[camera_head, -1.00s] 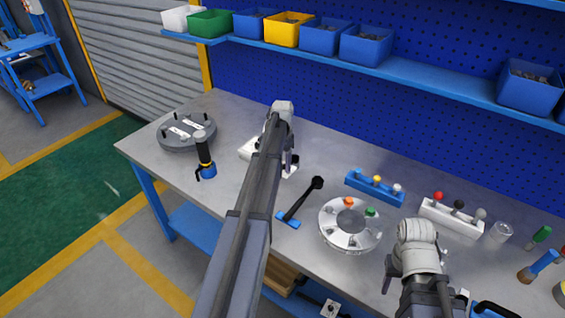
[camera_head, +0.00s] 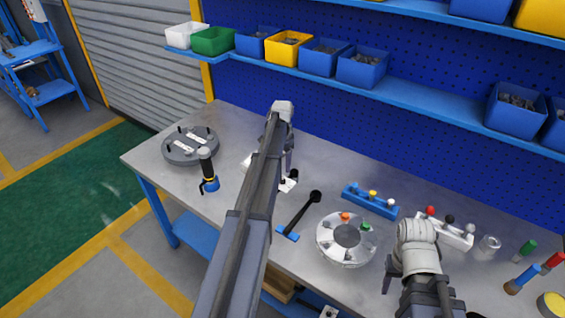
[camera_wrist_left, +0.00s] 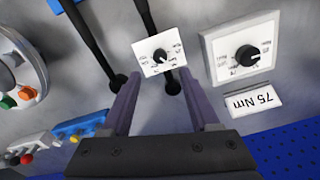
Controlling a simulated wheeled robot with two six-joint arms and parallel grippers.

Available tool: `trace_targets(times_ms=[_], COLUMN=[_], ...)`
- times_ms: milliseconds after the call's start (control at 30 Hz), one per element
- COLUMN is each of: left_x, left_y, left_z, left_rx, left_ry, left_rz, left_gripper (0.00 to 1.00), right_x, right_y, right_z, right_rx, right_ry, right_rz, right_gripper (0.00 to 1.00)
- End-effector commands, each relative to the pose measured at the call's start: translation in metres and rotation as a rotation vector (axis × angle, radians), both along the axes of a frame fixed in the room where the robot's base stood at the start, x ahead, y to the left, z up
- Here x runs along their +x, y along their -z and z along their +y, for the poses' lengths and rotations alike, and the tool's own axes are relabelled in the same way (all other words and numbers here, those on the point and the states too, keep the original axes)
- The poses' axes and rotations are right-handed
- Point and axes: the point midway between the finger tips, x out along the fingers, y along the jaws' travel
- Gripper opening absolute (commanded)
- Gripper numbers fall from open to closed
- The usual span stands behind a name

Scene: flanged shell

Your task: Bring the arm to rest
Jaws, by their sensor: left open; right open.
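My left arm reaches over the bench from the bottom of the head view. Its gripper (camera_wrist_left: 158,85) is open, fingers apart and nothing visibly held between them. In the left wrist view a small white dial plate (camera_wrist_left: 160,53) shows beyond the fingertips; I cannot tell how far below. In the head view the left gripper is mostly hidden behind its own arm, above the bench left of the black-handled tool (camera_head: 303,212). My right arm stands folded at the lower right of the head view; its gripper is not seen.
A round grey flanged part (camera_head: 190,146) and a black-handled tool in a blue stand (camera_head: 208,172) are at the bench's left. A silver flange (camera_head: 346,240) lies between the arms. A dial box (camera_wrist_left: 240,50) is beside the left gripper. Racks of coloured knobs (camera_head: 370,201) stand behind.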

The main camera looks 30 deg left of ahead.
Motion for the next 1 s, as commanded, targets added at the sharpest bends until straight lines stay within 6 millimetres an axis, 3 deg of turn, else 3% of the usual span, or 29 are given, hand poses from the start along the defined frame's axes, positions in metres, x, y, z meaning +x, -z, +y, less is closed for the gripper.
trace_targets(times_ms=[400,467,533,667,767,900,1000], left_x=[0.0,-0.001,-0.006,-0.03,-0.061,-0.117,-0.164], left_y=[0.001,0.001,0.001,0.001,0.001,0.001,0.0], left_z=[0.0,-0.005,-0.021,-0.088,-0.155,-0.24,-0.29], left_rx=[0.0,0.0,0.002,0.01,0.024,0.044,0.063], left_ry=[0.0,0.001,0.003,0.009,0.01,0.006,0.004], left_rz=[0.0,0.001,0.002,0.012,0.021,0.031,0.033], left_gripper=[0.61,0.61,0.61,0.61,0.61,0.61,0.61], right_x=[0.0,0.0,0.0,0.0,0.0,0.0,0.0], right_y=[0.001,0.001,0.001,0.001,0.001,0.001,0.001], right_z=[0.0,0.0,0.0,0.0,0.0,0.0,0.0], right_rx=[0.0,0.0,0.0,0.0,0.0,0.0,0.0], right_ry=[0.0,0.0,0.0,0.0,0.0,0.0,0.0], right_rz=[0.0,0.0,0.0,0.0,0.0,0.0,0.0], right_gripper=[0.5,0.5,0.5,0.5,0.5,0.5,0.5])
